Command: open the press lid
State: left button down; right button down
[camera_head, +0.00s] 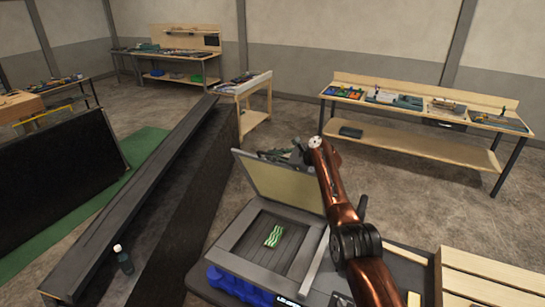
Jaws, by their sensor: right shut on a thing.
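The press (222,256) stands on the bench at the bottom centre, with a dark frame and a slatted bed. Its press lid (275,182) is raised and leans back at the far side, showing its pale inner face. A small green and white wavy-striped piece (273,237) lies on the bed. My right arm comes in from the bottom right and crosses in front of the lid's right side. My right gripper (300,150) is at the lid's upper edge, small and partly hidden by my wrist, and shut on the lid. My left gripper is out of view.
Blue parts (238,287) sit at the press's front left. A long dark conveyor-like beam (150,190) runs along the left, with a dark bottle (123,260) near its front. Wooden slats (490,275) are at the bottom right. Workbenches (420,150) stand further back, beyond open floor.

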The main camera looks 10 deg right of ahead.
jog(key=c, duration=2)
grip_release()
jog(key=shift+f, duration=0.2)
jog(key=shift+r, duration=0.1)
jog(key=shift+s+d+r, duration=0.2)
jog(key=shift+s+r, duration=0.05)
jog(key=shift+s, duration=0.2)
jog(key=v, duration=1.1)
jog(key=shift+w+d+f, duration=0.1)
